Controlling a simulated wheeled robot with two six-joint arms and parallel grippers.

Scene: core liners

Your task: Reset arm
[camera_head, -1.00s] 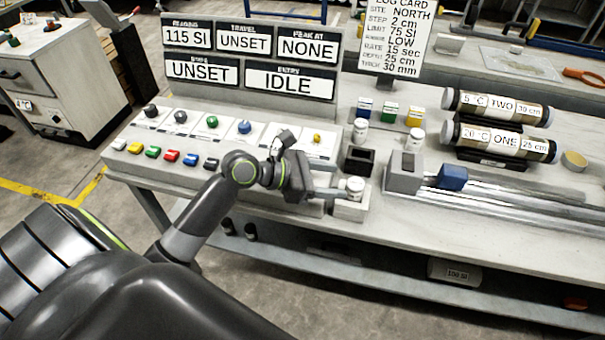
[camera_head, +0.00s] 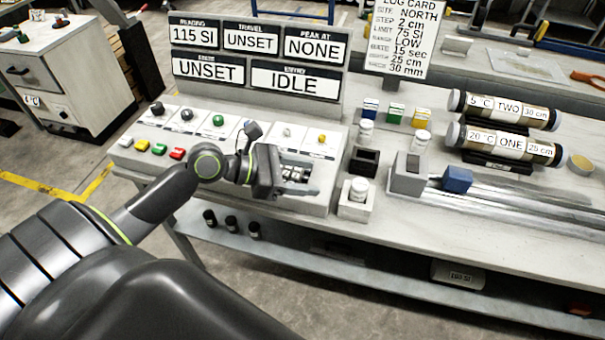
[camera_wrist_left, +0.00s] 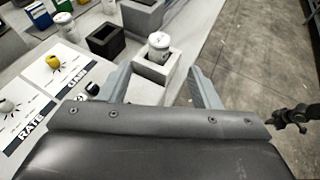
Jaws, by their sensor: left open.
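My left gripper (camera_head: 303,180) is open and empty. It hangs over the front right part of the control panel, left of a white-capped vial (camera_head: 359,189) that stands upright in a light grey holder (camera_head: 355,211). In the left wrist view, the two spread fingers (camera_wrist_left: 158,84) frame the near side of that holder (camera_wrist_left: 149,72), and the vial (camera_wrist_left: 158,47) stands beyond them, apart from both fingers. My right gripper is not in view.
A black holder (camera_head: 364,160) and a second vial (camera_head: 365,132) stand behind. A grey block (camera_head: 408,176) and blue block (camera_head: 457,180) sit by metal rails at right. Labelled core tubes (camera_head: 505,143) lie farther back. Display panels (camera_head: 295,82) rise behind the knobs and coloured buttons.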

